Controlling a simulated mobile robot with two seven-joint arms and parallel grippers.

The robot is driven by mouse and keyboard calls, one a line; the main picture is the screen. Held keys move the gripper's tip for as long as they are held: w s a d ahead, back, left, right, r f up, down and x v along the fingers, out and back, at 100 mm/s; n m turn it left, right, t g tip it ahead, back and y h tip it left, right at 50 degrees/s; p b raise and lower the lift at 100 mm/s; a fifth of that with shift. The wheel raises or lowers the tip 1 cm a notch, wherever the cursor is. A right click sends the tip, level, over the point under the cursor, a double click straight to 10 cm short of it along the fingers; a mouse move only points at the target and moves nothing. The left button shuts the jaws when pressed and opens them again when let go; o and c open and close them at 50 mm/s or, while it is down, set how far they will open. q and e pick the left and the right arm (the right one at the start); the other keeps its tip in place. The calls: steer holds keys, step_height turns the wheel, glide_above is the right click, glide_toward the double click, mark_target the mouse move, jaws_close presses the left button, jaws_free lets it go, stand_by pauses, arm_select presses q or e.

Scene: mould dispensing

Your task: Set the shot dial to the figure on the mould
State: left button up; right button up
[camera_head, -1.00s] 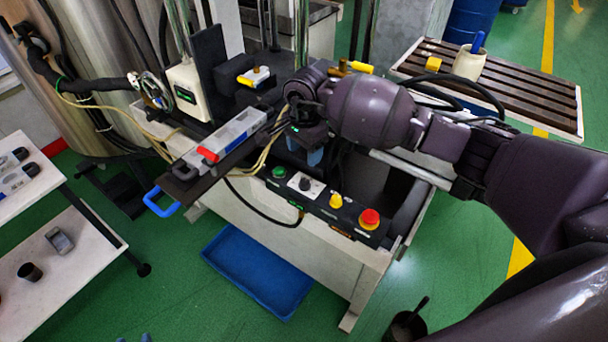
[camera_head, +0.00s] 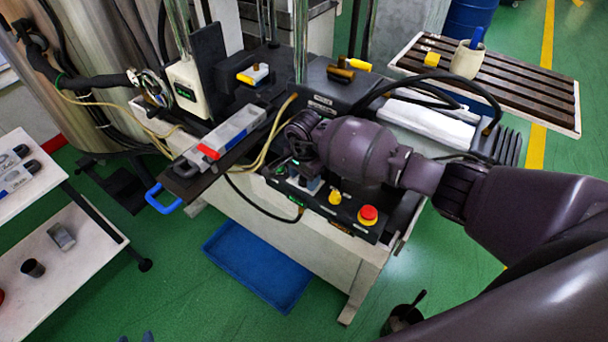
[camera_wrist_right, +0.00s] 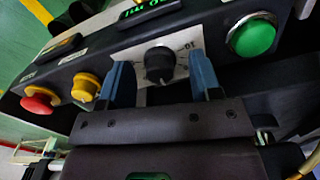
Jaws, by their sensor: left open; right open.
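The shot dial (camera_wrist_right: 159,62) is a black knob on a white plate with a printed scale, set in the dark control panel (camera_head: 350,215). My right gripper (camera_wrist_right: 160,82) is open, with one blue finger on each side of the dial. Whether they touch it I cannot tell. In the head view this gripper (camera_head: 307,184) covers most of the dial. A grey block with a red part, apparently the mould (camera_head: 232,136), lies on a dark plate with a blue handle. No figure on it is readable.
A green button (camera_wrist_right: 253,36), a yellow knob (camera_wrist_right: 86,87) and a red stop button (camera_wrist_right: 40,100) flank the dial. A lit green display (camera_wrist_right: 148,10) is above it. A black hose loops over the machine. A blue tray (camera_head: 258,265) lies on the floor.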

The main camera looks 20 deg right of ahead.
steer(key=c, duration=0.9)
steer(key=shift+c, duration=0.2)
steer(key=shift+f, duration=0.1)
